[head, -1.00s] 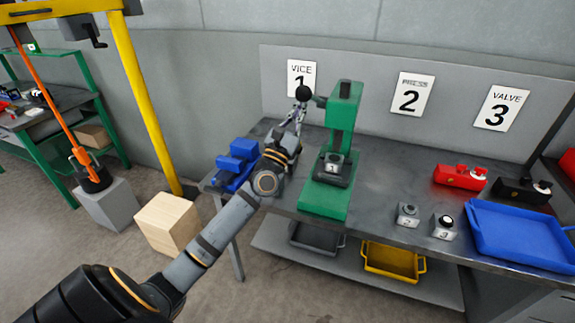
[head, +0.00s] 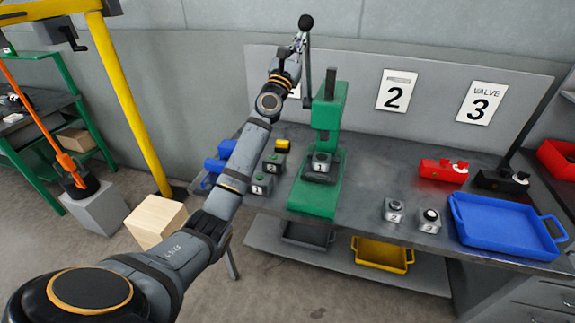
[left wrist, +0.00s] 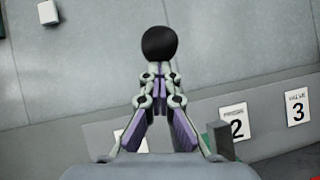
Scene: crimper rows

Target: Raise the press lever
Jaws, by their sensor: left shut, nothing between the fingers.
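The green press (head: 330,110) stands on the grey bench. Its dark lever (head: 307,75) points almost straight up beside the press head, with a round black knob (head: 306,22) at its top. My left gripper (head: 299,42) is shut and empty, at the lever's upper end just below the knob. In the left wrist view the knob (left wrist: 159,43) appears just beyond the closed fingertips (left wrist: 158,76); I cannot tell whether they touch it. A small block marked 1 (head: 320,164) sits on the press base. My right gripper is not in view.
A blue vice (head: 218,160) and small blocks (head: 262,184) stand left of the press, partly behind my arm.

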